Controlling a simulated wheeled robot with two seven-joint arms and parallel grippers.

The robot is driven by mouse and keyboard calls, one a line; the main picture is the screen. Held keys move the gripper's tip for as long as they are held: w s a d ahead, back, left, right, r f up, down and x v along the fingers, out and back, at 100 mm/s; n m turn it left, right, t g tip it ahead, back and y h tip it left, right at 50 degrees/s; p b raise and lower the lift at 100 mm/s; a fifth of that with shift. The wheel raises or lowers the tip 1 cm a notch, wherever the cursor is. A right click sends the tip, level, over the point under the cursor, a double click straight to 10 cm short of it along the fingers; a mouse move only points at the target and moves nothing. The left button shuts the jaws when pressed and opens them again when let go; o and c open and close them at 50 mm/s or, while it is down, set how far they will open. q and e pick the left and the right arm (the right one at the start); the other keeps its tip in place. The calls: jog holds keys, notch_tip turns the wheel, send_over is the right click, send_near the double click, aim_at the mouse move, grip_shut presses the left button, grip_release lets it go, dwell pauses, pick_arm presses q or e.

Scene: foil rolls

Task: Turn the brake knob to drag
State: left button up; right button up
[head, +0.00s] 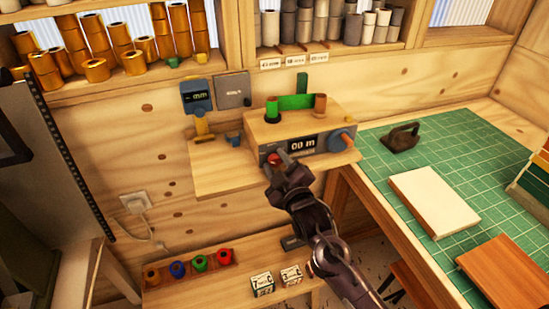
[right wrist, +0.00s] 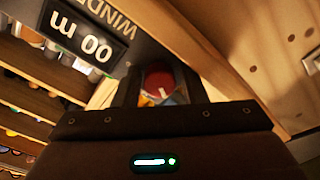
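The winder (head: 300,125) is a wooden box with a grey front and a display reading "00 m". A red knob (head: 274,158) sits at the left of its front; I take this as the brake knob. My right gripper (head: 284,166) is right in front of it. In the right wrist view the red knob (right wrist: 158,76) lies between my two fingers, with a white mark on its lower part and coloured patches beside it. The fingers are apart, one on each side; contact is not clear. The drag marking is not readable. My left gripper is not in view.
A green spool (head: 272,109) and a brown spool (head: 320,105) stand on top. A green cutting mat (head: 470,150) lies at right. A low shelf (head: 215,285) with coloured rolls is below.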

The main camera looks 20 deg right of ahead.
jog(key=shift+s, duration=0.15)
jog(key=shift+s+r, duration=0.15)
jog(key=shift+s, duration=0.05)
jog(key=c, duration=0.5)
jog(key=shift+c, duration=0.9)
jog(key=shift+m, duration=0.3)
jog(key=m+p, duration=0.1)
jog(key=m, duration=0.3)
jog(key=shift+m, duration=0.3)
jog(key=m, duration=0.4)
jog(key=shift+p, duration=0.3)
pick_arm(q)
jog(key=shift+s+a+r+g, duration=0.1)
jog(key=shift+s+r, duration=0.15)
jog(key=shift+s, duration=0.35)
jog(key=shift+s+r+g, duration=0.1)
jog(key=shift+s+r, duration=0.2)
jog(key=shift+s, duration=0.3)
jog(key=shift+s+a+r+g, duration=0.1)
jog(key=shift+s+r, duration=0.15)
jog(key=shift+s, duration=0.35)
pick_arm(e)
jog(key=shift+a+m+h, duration=0.1)
jog(key=shift+m+h, duration=0.2)
jog(key=shift+m, duration=1)
jog(key=shift+t, duration=0.3)
